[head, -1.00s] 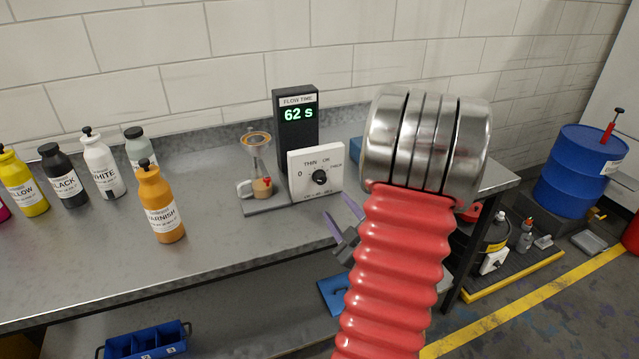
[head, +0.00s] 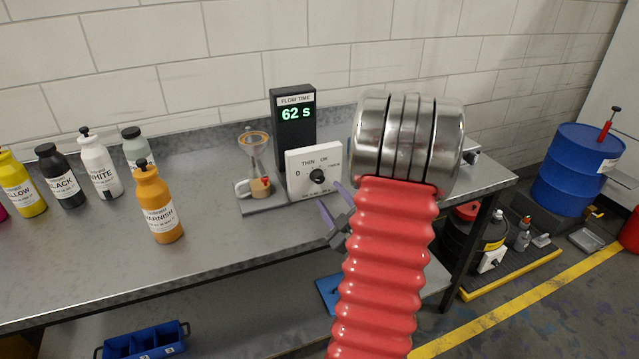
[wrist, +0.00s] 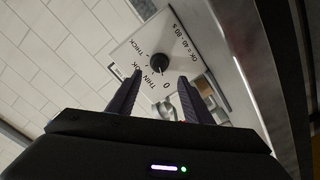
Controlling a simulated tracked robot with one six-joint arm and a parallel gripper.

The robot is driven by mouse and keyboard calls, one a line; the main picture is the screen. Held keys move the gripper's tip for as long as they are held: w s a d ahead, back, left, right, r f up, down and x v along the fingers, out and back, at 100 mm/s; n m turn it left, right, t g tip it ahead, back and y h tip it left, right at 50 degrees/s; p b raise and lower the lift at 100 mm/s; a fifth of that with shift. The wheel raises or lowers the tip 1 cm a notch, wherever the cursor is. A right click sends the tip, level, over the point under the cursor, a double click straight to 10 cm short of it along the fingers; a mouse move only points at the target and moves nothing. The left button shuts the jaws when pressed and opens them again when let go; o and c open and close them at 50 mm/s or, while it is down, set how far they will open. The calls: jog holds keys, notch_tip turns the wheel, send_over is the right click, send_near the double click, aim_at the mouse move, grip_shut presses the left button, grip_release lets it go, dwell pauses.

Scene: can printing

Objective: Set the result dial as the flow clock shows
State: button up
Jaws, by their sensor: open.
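The flow clock (head: 296,125) is a dark upright box at the back of the bench, its green display reading 62 s. The result dial (head: 314,172) is a white panel just in front of it with a black knob (head: 317,176). In the wrist view the knob (wrist: 159,63) sits among the marks 0, THIN, OK and THICK, and its pale pointer mark appears to face 0. Small print on the panel seems to give an OK range of 40 to 80 s. My gripper (head: 334,206) is open and empty in front of the dial; its fingers (wrist: 160,80) point toward the knob, apart from it.
A flow cup on a stand (head: 255,150) with a mug below stands left of the dial. The varnish bottle (head: 158,205) and several other bottles stand further left. A wall (head: 220,60) is close behind. The bench front between varnish and dial is clear.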

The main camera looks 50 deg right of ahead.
aim_at(318, 181)
jog(key=x, duration=0.8)
jog(key=shift+w+d, duration=0.15)
jog(key=shift+w, duration=0.1)
jog(key=shift+c, duration=0.5)
jog(key=c, duration=1)
